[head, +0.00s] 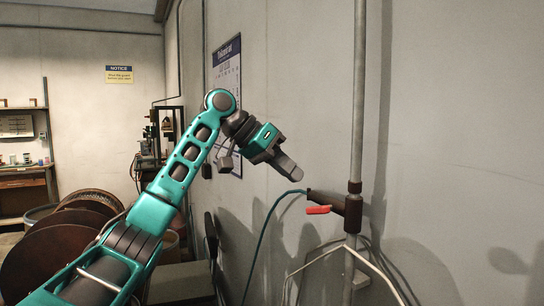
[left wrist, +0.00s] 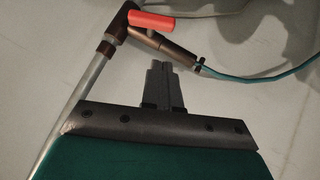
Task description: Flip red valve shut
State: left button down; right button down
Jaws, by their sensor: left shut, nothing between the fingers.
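The red valve handle (head: 318,210) sits on a brown valve body (head: 350,214) on a vertical pipe by the wall, and points left, roughly level. My left gripper (head: 296,176) is shut and empty, above and left of the handle, apart from it. In the left wrist view, the red handle (left wrist: 152,21) lies beyond the shut fingertips (left wrist: 158,66), with a clear gap between them. The brown valve body (left wrist: 121,18) shows beside it there. My right gripper is not in view.
The grey pipe (head: 359,90) runs up the wall. A teal hose (head: 262,235) leaves the valve's left end and hangs down. A white pipe or cable (head: 376,270) lies below the valve. Brown round reels (head: 48,262) stand at the left. The wall right of the pipe is bare.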

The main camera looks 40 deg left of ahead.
aim_at(324, 209)
pick_arm(q)
jog(key=f, duration=0.1)
jog(key=d+f, duration=0.1)
jog(key=f, duration=0.1)
jog(key=d+f, duration=0.1)
jog(key=shift+w+f, duration=0.2)
jog(key=shift+f, duration=0.2)
jog(key=shift+s, duration=0.1)
